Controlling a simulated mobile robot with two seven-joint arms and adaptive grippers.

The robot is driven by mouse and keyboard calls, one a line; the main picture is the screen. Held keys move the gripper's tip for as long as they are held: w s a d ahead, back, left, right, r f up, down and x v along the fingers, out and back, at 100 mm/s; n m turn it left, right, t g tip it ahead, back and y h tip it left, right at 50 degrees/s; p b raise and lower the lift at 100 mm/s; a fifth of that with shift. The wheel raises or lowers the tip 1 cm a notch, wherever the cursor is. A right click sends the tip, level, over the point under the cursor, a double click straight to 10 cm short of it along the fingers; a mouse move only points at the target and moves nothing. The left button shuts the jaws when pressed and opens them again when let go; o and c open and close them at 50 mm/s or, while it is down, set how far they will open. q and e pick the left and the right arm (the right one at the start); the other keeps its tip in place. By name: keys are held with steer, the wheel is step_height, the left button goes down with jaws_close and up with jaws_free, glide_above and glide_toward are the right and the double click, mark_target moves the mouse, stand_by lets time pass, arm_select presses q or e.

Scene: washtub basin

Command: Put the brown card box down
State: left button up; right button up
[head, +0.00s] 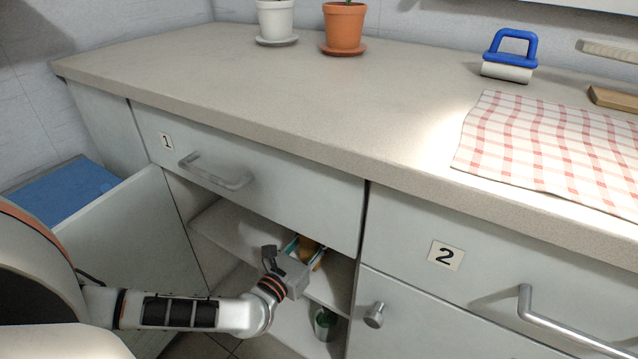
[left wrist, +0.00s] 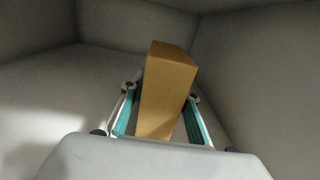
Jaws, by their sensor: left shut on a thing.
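The brown card box (left wrist: 166,88) stands out between the fingers of my left gripper (left wrist: 160,108) in the left wrist view. The gripper is shut on it. In the head view my left gripper (head: 305,250) reaches into the open cupboard under drawer 1, at the shelf (head: 228,228). Only a small part of the box (head: 310,251) shows there, partly hidden by the gripper. I cannot tell whether the box touches the shelf. My right gripper is not in view.
The cupboard door (head: 125,245) stands open on the left. A green object (head: 325,324) is below the shelf. Drawer 1 (head: 270,185) is shut above my arm. The counter holds two potted plants (head: 344,25), a blue-handled roller (head: 510,55) and a checked cloth (head: 550,150).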

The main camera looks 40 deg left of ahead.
arm_select(q)
steer(key=shift+f, duration=0.15)
steer(key=o, duration=1.2)
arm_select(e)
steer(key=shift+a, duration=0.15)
arm_select(q)
steer(key=shift+s+r, duration=0.1)
steer(key=shift+r, duration=0.15)
steer(key=p+v, duration=0.2)
steer(key=v, duration=0.9)
steer(key=shift+s+d, duration=0.2)
steer(key=shift+s, duration=0.2)
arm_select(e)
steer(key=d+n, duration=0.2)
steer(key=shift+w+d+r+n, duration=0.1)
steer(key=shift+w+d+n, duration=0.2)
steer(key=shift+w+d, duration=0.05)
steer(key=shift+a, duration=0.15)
